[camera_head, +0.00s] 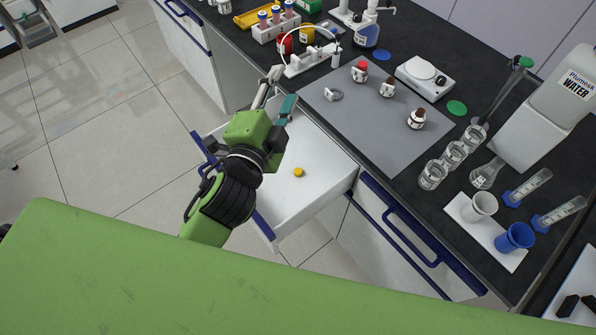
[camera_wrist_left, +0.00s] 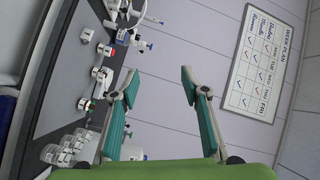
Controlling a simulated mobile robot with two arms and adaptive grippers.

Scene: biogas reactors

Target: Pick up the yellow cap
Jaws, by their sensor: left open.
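The small yellow cap (camera_head: 298,172) lies on the white floor of the open drawer (camera_head: 325,178) in the head view. My left gripper (camera_head: 279,88) is above the far left part of the drawer, apart from the cap, with its fingers pointing toward the bench. In the left wrist view my left gripper (camera_wrist_left: 160,90) shows its two teal-padded fingers spread wide with nothing between them. The cap is not visible in the left wrist view. My right gripper is in neither view.
The dark bench (camera_head: 400,178) borders the drawer, with a grey mat (camera_head: 345,120) holding several small bottles. A tube rack (camera_head: 275,27) and a white stand (camera_head: 312,60) are near my left fingers. A water container (camera_head: 545,115) stands at right. The drawer around the cap is clear.

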